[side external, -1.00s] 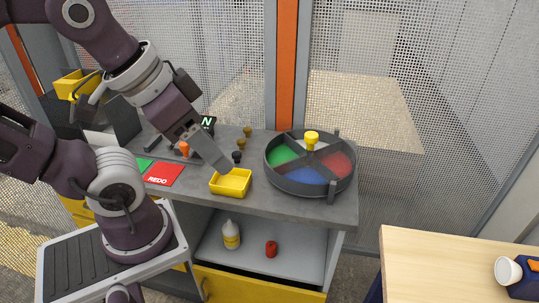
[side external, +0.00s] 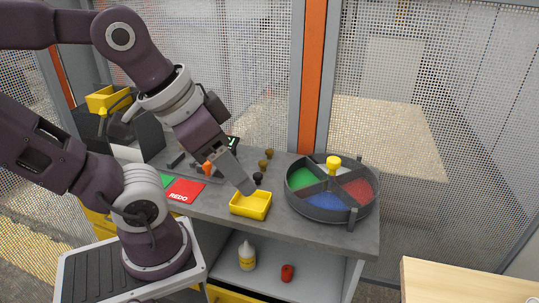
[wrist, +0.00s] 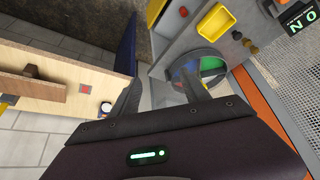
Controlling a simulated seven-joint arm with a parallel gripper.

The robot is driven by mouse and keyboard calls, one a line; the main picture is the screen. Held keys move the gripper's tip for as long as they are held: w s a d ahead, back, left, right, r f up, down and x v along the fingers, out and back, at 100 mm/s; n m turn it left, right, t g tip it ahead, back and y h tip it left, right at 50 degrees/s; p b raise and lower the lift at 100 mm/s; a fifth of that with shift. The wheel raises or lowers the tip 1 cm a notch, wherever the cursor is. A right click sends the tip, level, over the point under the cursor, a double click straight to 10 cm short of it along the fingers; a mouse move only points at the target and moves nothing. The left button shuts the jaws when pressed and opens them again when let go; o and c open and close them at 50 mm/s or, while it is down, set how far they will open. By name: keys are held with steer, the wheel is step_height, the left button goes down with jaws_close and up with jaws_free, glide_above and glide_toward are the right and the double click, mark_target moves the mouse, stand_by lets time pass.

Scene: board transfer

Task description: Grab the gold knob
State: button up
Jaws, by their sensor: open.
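Two small brownish-gold knobs, a nearer one (side external: 263,165) and a farther one (side external: 269,153), stand on the grey bench top behind the yellow tray. A black knob (side external: 257,178) stands in front of them. My gripper (side external: 247,187) appears above the yellow tray's back edge in the side view, left of the knobs. Its two fingers are apart and empty in the wrist view (wrist: 162,93).
The yellow tray (side external: 250,214) sits at the bench front. A round divided dish (side external: 345,214) with a yellow knob (side external: 333,163) on top stands to the right. A red REDO card (side external: 185,190) and an orange piece (side external: 207,168) lie left. A mesh wall (side external: 430,60) is behind.

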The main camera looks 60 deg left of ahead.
steer(key=w+a+f+n+t+y, duration=0.1)
steer(key=w+a+f+n+y, duration=0.15)
steer(key=w+a, duration=0.75)
steer(key=w+a+f+n+t+y, duration=0.15)
steer(key=w+a+f, duration=0.25)
steer(key=w+a, duration=0.65)
steer(key=n+y, duration=0.1)
glide_toward(269, 151)
steer(key=w+d+r, duration=0.4)
steer(key=w+d, duration=0.1)
steer(key=d, duration=0.1)
steer(key=s+a+f, duration=0.1)
steer(key=a+f, duration=0.1)
steer(key=s+a+f+n+t+y, duration=0.1)
steer(key=a+f, duration=0.1)
steer(key=f, duration=0.1)
steer(key=s+a+f+t+y, duration=0.1)
steer(key=s+a+f, duration=0.1)
steer(key=f, duration=0.1)
steer(key=shift+a+f+n+t, duration=0.25)
steer(key=shift+a+n, duration=0.15)
steer(key=x, duration=0.7)
steer(key=shift+w+r, duration=0.2)
steer(key=shift+r, duration=0.15)
jaws_close()
